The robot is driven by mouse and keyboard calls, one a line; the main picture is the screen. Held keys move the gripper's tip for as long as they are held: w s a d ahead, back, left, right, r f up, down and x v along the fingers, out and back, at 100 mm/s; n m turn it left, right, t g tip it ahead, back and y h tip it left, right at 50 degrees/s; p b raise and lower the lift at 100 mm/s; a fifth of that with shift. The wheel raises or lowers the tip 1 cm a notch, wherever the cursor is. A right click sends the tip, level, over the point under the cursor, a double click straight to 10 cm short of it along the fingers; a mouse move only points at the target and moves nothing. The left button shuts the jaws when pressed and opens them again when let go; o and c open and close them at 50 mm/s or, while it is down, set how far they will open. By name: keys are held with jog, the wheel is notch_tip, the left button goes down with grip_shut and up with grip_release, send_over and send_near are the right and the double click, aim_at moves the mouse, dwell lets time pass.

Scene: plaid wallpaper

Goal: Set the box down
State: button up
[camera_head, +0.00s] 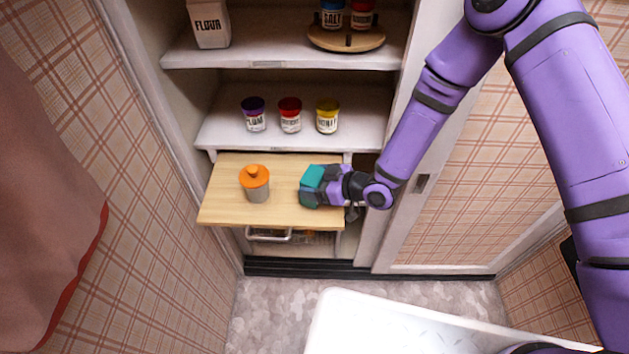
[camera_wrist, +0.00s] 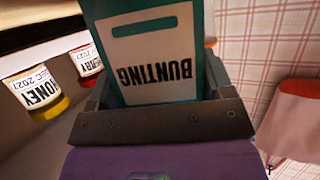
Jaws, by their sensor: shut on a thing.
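A teal box (camera_head: 311,184) is at the right part of the pull-out wooden board (camera_head: 222,205). My gripper (camera_head: 318,186) is shut on it from the right. In the wrist view the box (camera_wrist: 185,25) sits between the jaws, and its pale label reads BUNTING, upside down in the picture. The jaws (camera_wrist: 160,100) flank it on both sides. I cannot tell whether the underside of the box touches the board.
A grey canister with an orange lid (camera_head: 256,184) stands on the board, left of the box. Several jars (camera_head: 290,115) line the shelf above, near my arm. A flour bag (camera_head: 208,22) and a turntable (camera_head: 346,38) stand higher. The board's front left is clear.

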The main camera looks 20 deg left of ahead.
jog(key=shift+f, duration=0.1)
jog(key=o, duration=1.1)
jog(key=shift+c, duration=0.2)
jog(key=shift+d+r, duration=0.2)
jog(key=shift+d, duration=0.05)
jog(key=v, duration=1.1)
jog(key=shift+d, duration=0.25)
jog(key=shift+s+r, duration=0.1)
